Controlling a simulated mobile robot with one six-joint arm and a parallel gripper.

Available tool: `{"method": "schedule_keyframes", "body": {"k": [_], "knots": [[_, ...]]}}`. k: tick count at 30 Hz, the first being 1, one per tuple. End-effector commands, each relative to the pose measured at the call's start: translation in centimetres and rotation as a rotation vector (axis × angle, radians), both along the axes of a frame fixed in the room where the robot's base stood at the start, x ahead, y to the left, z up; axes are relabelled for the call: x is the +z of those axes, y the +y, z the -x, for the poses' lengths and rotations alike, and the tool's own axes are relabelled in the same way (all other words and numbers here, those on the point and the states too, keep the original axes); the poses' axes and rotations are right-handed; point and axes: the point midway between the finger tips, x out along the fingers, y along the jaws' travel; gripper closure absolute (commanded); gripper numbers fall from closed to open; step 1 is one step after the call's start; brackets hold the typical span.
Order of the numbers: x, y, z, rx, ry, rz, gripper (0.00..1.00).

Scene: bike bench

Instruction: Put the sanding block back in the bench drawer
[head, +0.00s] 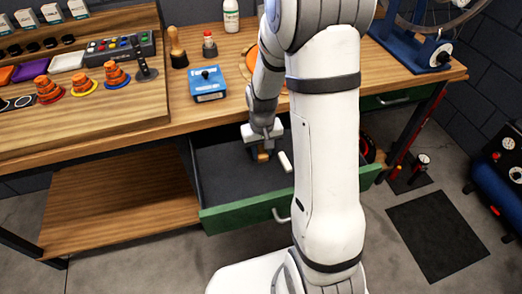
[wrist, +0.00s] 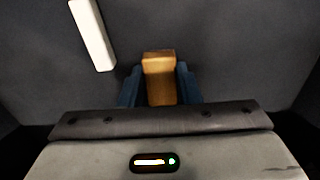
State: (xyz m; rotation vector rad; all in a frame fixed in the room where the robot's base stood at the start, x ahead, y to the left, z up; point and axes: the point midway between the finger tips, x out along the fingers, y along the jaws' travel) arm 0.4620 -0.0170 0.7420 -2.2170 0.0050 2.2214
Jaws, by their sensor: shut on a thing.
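The sanding block (wrist: 160,80) is a tan-orange block held between the two blue fingers of my gripper (wrist: 159,88) in the wrist view. In the head view my gripper (head: 262,146) points down inside the open bench drawer (head: 226,221), with the small orange-brown block (head: 263,156) at its tip. The drawer has a green front and a dark grey floor. I cannot tell whether the block touches the floor.
A white bar-shaped object (wrist: 93,35) lies in the drawer beside the block, also seen in the head view (head: 285,162). A blue box (head: 208,84) stands on the wooden bench top (head: 150,137) above the drawer. The drawer's left floor area is clear.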

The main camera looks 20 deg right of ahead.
Motion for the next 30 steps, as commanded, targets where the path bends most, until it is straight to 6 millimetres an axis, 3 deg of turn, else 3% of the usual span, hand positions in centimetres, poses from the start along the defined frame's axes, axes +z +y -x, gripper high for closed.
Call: {"method": "schedule_keyframes", "body": {"k": [9,10,18,26,30], "knots": [[-0.4,0.0,0.0,0.001,0.0,0.0,0.92],[-0.3,0.1,0.0,0.001,0.0,0.0,0.69],[-0.2,0.1,0.0,0.002,0.0,0.0,0.48],[0.0,0.1,0.0,0.002,0.0,0.0,0.48],[1.4,0.1,-0.1,0.002,-0.003,0.0,0.48]]}}
